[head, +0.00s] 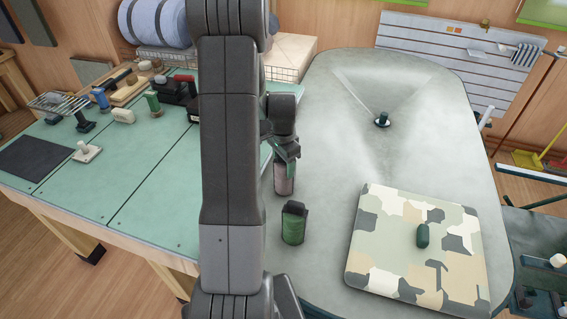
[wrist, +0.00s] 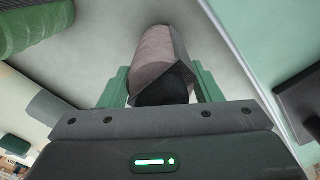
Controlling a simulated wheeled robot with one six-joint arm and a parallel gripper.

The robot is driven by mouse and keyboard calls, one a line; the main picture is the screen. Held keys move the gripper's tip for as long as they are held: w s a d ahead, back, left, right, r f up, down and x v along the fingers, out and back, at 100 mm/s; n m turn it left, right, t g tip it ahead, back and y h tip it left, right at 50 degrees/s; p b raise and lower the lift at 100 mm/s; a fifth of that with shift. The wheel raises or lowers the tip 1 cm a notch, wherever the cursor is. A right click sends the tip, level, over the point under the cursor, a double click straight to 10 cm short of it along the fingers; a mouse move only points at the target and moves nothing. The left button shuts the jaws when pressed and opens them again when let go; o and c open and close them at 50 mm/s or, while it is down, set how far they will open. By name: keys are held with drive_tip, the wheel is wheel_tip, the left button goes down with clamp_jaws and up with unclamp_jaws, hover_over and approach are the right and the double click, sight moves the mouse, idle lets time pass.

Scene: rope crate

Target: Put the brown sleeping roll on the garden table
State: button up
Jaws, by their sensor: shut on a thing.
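The brown sleeping roll (head: 284,183) is a dusty pinkish-brown cylinder with a dark end. It stands roughly upright below my gripper (head: 287,152), over the left edge area of the pale grey garden table (head: 335,140). In the wrist view the roll (wrist: 155,48) sits between the two green fingers of my gripper (wrist: 162,85), which is shut on it. I cannot tell whether its lower end touches the tabletop. My arm hides part of the table's left side.
A green roll (head: 293,226) stands on the garden table close in front of the brown one. A camouflage cushion (head: 385,215) with a small green item (head: 422,236) lies at the right. A green workbench (head: 130,190) with tools adjoins at left. The table's middle is clear around a small dark fitting (head: 381,121).

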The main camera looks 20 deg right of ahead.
drive_tip(key=shift+f+b, duration=0.4)
drive_tip(key=shift+f, duration=0.05)
drive_tip(key=o, duration=1.3)
drive_tip(key=shift+c, duration=0.2)
wheel_tip(320, 180, up, 14)
drive_tip(key=shift+f, duration=0.1)
